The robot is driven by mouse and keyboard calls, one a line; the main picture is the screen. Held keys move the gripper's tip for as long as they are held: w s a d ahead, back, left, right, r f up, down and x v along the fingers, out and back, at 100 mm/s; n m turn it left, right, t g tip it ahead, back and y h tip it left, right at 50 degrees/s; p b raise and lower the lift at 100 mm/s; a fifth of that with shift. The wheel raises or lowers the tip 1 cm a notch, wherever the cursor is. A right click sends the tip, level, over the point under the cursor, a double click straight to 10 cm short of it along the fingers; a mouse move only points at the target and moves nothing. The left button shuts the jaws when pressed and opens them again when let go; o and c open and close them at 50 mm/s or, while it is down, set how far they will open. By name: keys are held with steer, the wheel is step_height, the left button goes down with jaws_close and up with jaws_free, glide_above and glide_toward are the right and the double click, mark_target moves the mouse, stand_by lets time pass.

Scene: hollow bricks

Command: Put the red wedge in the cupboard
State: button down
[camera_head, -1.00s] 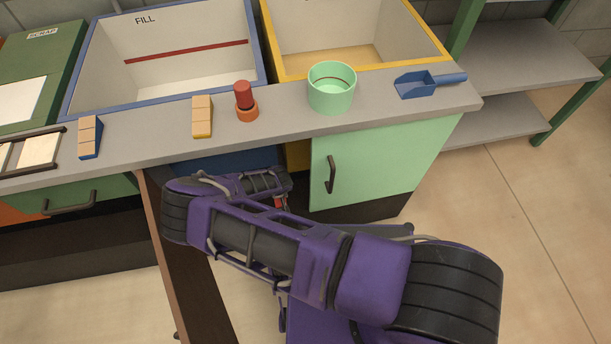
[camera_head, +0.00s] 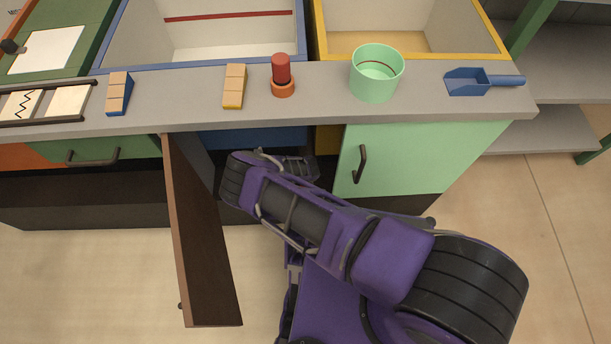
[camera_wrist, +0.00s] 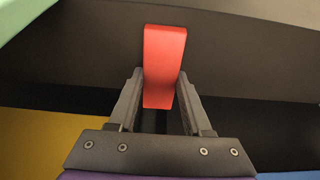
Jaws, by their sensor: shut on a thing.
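The red wedge (camera_wrist: 164,55) shows in the wrist view between the two fingers of my gripper (camera_wrist: 157,100), which is shut on it. Dark surfaces surround the wedge there. In the head view my purple arm reaches into the open cupboard (camera_head: 205,165) under the counter, and the wedge and fingertips are hidden. The brown cupboard door (camera_head: 200,240) stands open to the left of my arm. I cannot tell whether the wedge touches the cupboard floor.
A green closed door with a handle (camera_head: 362,165) is right of the opening. Floor at right is clear.

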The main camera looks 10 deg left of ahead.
steer(key=shift+f, duration=0.15)
steer(key=shift+c, duration=1.7)
jaws_free()
steer(key=p+v, duration=0.3)
steer(key=v, duration=0.9)
